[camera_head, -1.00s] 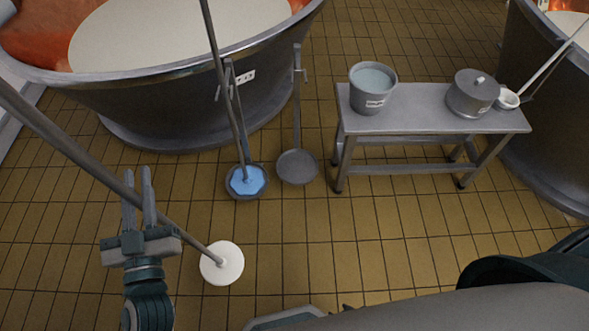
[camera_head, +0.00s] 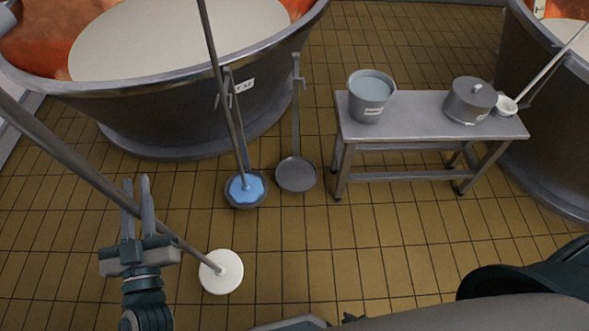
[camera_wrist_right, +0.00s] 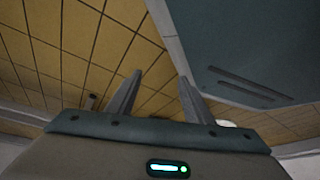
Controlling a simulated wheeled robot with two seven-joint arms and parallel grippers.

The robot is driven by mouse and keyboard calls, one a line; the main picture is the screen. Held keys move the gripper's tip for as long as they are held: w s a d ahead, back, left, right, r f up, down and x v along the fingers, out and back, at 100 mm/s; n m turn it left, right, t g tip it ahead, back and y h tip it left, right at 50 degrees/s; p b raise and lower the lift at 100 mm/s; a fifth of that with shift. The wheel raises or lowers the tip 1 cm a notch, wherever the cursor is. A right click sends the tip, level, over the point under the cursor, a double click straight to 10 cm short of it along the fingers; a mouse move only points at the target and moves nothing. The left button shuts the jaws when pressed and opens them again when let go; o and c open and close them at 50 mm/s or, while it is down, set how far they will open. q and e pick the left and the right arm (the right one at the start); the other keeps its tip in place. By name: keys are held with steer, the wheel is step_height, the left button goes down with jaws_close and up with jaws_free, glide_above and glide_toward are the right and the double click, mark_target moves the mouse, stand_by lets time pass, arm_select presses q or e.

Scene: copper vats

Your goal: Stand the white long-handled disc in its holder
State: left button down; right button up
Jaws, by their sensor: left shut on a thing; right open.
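The white disc (camera_head: 221,272) is at the lower end of a long grey handle that slants up to the left edge in the head view. My left gripper (camera_head: 138,196) is shut on this handle a little above the disc. The disc is low, over the tiled floor; I cannot tell if it touches. An empty grey holder (camera_head: 296,174) with a round dish and upright post stands in front of the large vat. Beside it on the left, a similar holder bears a blue long-handled disc (camera_head: 245,188). My right gripper (camera_wrist_right: 157,98) is open and empty in the right wrist view.
A metal bench (camera_head: 430,125) stands right of the holders with a bucket (camera_head: 370,98), a lidded pot (camera_head: 469,101) and a white ladle (camera_head: 505,105). Large vats stand at back left (camera_head: 180,100) and right (camera_head: 560,130). The floor between is clear.

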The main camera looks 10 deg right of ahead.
steer(key=shift+s, duration=0.1)
stand_by(0.6)
steer(key=c, duration=0.4)
